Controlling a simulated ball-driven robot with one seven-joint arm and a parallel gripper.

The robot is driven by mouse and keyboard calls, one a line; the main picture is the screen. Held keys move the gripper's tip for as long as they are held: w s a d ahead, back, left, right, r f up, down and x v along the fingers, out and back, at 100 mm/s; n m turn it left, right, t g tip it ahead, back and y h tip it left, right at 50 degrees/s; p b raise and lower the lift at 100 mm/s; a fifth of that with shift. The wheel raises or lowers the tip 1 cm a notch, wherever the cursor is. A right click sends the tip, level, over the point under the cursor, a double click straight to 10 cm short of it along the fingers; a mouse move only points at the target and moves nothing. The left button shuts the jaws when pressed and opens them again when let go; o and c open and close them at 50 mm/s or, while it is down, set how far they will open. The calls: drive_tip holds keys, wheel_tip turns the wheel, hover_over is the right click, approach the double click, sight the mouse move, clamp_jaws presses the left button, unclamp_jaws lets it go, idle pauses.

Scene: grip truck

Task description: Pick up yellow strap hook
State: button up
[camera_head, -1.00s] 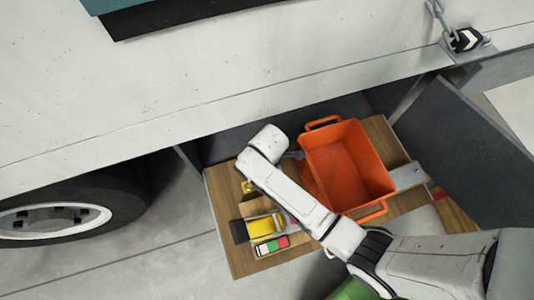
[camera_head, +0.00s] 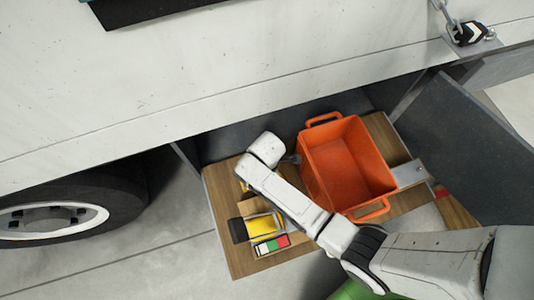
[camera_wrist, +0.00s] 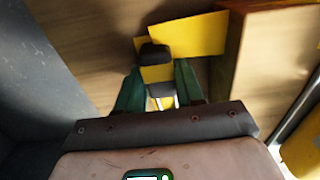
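A yellow and black piece (camera_wrist: 157,73), which looks like the yellow strap hook, lies on the wooden board in the wrist view. A flat yellow piece (camera_wrist: 200,35) shows just behind it. My gripper (camera_wrist: 159,68) has its two green fingers apart, one on each side of the yellow and black piece. I see no clear grip on it; whether the fingers touch it is hard to tell. In the head view my arm hides the gripper, and only a bit of yellow (camera_head: 243,187) shows beside the wrist.
An orange crate (camera_head: 345,165) stands right of my wrist. A yellow strap roll (camera_head: 263,225) and a red, white and green box (camera_head: 271,245) lie on the wooden board (camera_head: 222,205). The truck side (camera_head: 200,80) overhangs behind; a dark panel (camera_head: 470,150) stands at right.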

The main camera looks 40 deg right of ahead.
drive_tip(key=c, duration=0.6)
drive_tip(key=shift+r, duration=0.15)
wheel_tip(320, 180, up, 10)
drive_tip(key=p, duration=0.2)
drive_tip(key=shift+p, duration=0.4)
